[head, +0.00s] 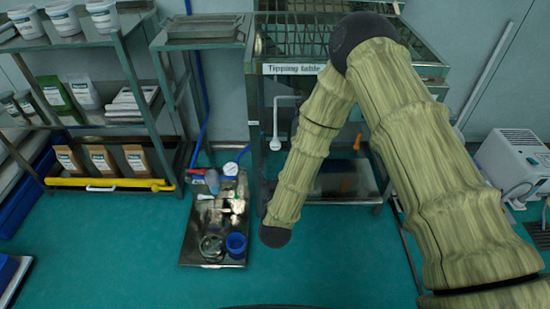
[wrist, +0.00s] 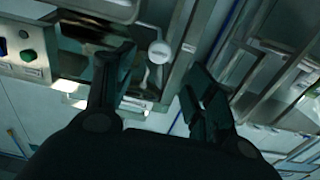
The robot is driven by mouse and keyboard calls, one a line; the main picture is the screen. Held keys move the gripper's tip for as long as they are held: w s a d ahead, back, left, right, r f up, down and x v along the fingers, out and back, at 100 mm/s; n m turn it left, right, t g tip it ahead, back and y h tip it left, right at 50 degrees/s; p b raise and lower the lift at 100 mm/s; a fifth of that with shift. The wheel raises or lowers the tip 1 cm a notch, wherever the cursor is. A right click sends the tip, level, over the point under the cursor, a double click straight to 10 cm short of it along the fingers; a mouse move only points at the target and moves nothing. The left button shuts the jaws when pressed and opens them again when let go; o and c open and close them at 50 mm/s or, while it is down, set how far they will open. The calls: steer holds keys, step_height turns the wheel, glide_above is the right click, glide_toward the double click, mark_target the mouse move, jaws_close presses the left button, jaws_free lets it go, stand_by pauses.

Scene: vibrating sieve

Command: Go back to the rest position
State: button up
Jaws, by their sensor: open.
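My gripper (wrist: 155,85) shows in the wrist view with its two dark fingers spread apart and nothing between them. The wrist view is tilted, with metal frames and a white round part (wrist: 160,52) beyond the fingers. In the head view my arm, in a patterned sleeve, comes from the right, bends at a dark joint near the top and runs down to a dark rounded part above the floor. My gripper cannot be made out in the head view. The tipping table (head: 430,70), with its label (head: 296,69), stands behind my arm.
A metal tray (head: 200,245) with a blue cup (head: 236,243) and other small items is left of my arm. A shelf rack (head: 100,125) with tubs and pouches stands at the left. A white machine (head: 515,160) is at the right. Green floor (head: 110,260) is clear at the front left.

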steer(key=shift+s, duration=0.8)
steer(key=s+d+f+g+y, duration=0.1)
steer(key=s+d+f+g, duration=0.35)
steer(key=f, duration=0.35)
steer(key=s+d+f+g, duration=0.3)
steer(key=s+d+f, duration=0.2)
steer(key=s+f, duration=0.15)
steer(key=s+d+f+g, duration=0.3)
steer(key=s+d+f, duration=0.1)
steer(key=s, duration=0.3)
steer(key=s+d+f+g, duration=0.3)
steer(key=s+d, duration=0.1)
steer(key=s, duration=0.3)
steer(key=s+d+g+h, duration=0.1)
steer(key=s+d+g, duration=0.4)
steer(key=s, duration=0.8)
step_height(320, 180, up, 13)
steer(key=p, duration=1.3)
steer(key=shift+w, duration=0.15)
steer(key=shift+d+f+t, duration=0.1)
steer(key=shift+t, duration=0.15)
